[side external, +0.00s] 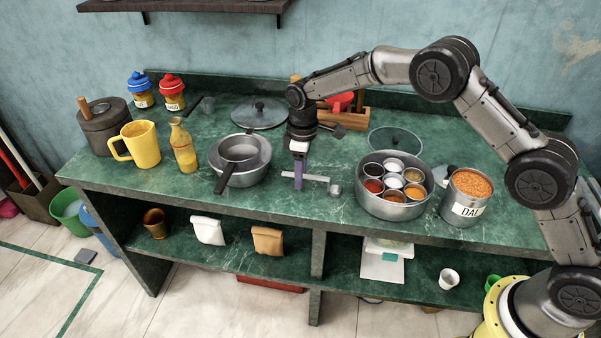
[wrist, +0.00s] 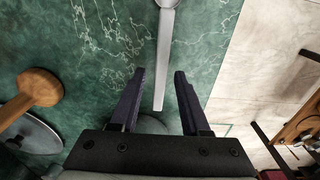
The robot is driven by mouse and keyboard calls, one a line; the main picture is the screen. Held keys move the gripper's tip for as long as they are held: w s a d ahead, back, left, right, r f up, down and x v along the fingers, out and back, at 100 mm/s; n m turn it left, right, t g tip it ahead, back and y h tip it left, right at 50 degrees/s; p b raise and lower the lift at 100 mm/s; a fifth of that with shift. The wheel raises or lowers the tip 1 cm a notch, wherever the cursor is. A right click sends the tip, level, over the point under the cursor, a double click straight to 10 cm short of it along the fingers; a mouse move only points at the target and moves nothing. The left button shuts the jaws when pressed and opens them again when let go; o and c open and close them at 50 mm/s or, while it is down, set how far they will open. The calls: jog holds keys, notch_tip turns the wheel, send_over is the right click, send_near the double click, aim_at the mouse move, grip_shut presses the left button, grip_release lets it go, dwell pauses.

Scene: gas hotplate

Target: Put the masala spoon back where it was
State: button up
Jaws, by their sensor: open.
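The masala spoon (side external: 317,179) is a grey metal spoon with a flat straight handle and a small round bowl. In the side view it appears to lie on the green counter, bowl to the right. My gripper (side external: 298,184) is above the handle with its fingers pointing down. In the wrist view the handle (wrist: 163,60) comes in from the top and its end sits between the open fingers of my gripper (wrist: 158,80), with gaps at both sides. The round steel masala box (side external: 390,209) stands to the right of the spoon, holding several small bowls of spices.
A steel pot with a dark-handled pan (side external: 240,152) stands left of my gripper. A steel DAL canister (side external: 467,208) stands right of the masala box. A glass lid (side external: 396,141) lies behind the box. A wooden rack (side external: 345,121) is behind my gripper. The counter's front edge is close.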

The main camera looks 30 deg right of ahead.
notch_tip(320, 180, up, 12)
dwell(0.5)
jog(key=shift+s+d+r, duration=0.15)
jog(key=shift+r, duration=0.05)
jog(key=s+d+r+m+t, duration=0.1)
jog(key=s+d+r+m, duration=0.1)
jog(key=s+d+r, duration=0.4)
jog(key=s+d+r+m+t, duration=0.2)
jog(key=s+r, duration=0.5)
jog(key=s, duration=0.3)
jog(key=s+d+f+m+t, duration=0.1)
jog(key=s+d+f+m, duration=0.1)
jog(key=s, duration=0.9)
jog(key=s+d+f+m+t, duration=0.1)
jog(key=s+d+m, duration=0.2)
jog(key=s, duration=0.8)
jog(key=shift+f, duration=0.4)
